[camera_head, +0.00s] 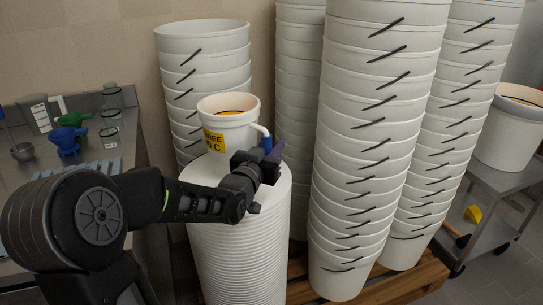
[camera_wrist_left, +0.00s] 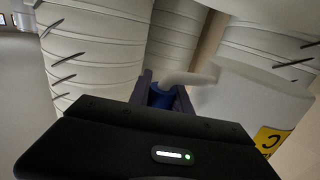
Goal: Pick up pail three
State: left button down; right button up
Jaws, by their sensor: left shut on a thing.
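Pail three (camera_head: 226,115) is a small white pail with a yellow label reading "THREE" and a side handle. It stands upright on top of a tall round white stack (camera_head: 240,230), apparently resting on it. In the left wrist view, pail three (camera_wrist_left: 250,100) shows at the right, with its label at the edge. My left gripper (camera_head: 268,160) is at the right side of the pail. Its fingers (camera_wrist_left: 163,97) are shut on the handle, by a blue part. The finger contact is partly hidden. My right gripper is in neither view.
Tall stacks of white buckets stand close behind (camera_head: 203,60) and to the right (camera_head: 375,150), on a wooden pallet (camera_head: 400,285). A steel counter (camera_head: 110,155) with funnels and jars is at the left. A metal cart with another white pail (camera_head: 508,135) is at the far right.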

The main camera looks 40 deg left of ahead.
pick_arm(q)
jog(key=shift+r, duration=0.8)
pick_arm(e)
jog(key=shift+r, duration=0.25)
pick_arm(q)
jog(key=shift+d, duration=0.1)
